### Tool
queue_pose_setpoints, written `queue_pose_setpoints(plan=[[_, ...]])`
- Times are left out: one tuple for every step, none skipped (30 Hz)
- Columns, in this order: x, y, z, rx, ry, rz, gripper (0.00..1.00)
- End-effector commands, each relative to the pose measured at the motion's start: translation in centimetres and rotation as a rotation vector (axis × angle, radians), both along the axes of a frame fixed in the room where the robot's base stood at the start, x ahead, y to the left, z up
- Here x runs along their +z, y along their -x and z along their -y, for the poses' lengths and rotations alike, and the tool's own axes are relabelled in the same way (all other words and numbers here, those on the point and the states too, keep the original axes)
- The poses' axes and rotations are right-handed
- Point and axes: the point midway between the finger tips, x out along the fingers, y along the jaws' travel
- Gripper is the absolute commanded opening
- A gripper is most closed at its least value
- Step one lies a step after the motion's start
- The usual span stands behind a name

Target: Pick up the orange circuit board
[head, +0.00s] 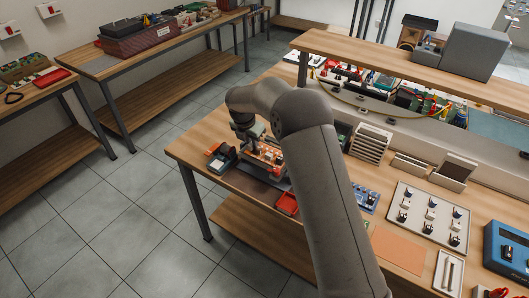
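My gripper (250,133) points down over the left end of the wooden workbench (190,148). Just below and beside it is a small orange-red item with light parts on it (265,153), which may be the orange circuit board. It is too small to tell for sure, and I cannot tell whether the gripper touches it. A flat, plain orange sheet (398,250) lies at the bench's front right, apart from the gripper. My arm crosses the middle of the view and hides part of the bench. The fingers are too small to show their opening.
A dark device with a pale screen (221,157) stands left of the gripper. A red tray (287,203) lies near the front edge. A white panel with several knobs (430,215) and a blue box (507,250) are at right. A raised shelf (400,68) runs behind.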

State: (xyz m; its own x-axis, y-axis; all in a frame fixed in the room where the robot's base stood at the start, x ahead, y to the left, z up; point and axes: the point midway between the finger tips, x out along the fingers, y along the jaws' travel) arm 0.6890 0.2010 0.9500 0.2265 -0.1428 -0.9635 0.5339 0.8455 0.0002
Motion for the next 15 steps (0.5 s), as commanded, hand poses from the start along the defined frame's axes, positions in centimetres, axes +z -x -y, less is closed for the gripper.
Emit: queue_pose_setpoints(plan=[[0.0,0.0,0.0,0.0,0.0,0.0,0.0],[0.0,0.0,0.0,0.0,0.0,0.0,0.0],[0.0,0.0,0.0,0.0,0.0,0.0,0.0],[0.0,0.0,0.0,0.0,0.0,0.0,0.0],[0.0,0.0,0.0,0.0,0.0,0.0,0.0],[0.0,0.0,0.0,0.0,0.0,0.0,0.0],[0.0,0.0,0.0,0.0,0.0,0.0,0.0],[0.1,0.0,0.0,0.0,0.0,0.0,0.0],[0.1,0.0,0.0,0.0,0.0,0.0,0.0],[0.2,0.0,0.0,0.0,-0.001,0.001,0.0],[0.2,0.0,0.0,0.0,0.0,0.001,0.0],[0.4,0.0,0.0,-0.001,-0.001,0.002,0.0],[0.5,-0.1,0.0,0.0,-0.001,0.002,0.0],[0.7,-0.1,0.0,0.0,-0.001,0.002,0.0],[1.0,-0.1,0.0,-0.001,-0.001,0.002,0.0]])
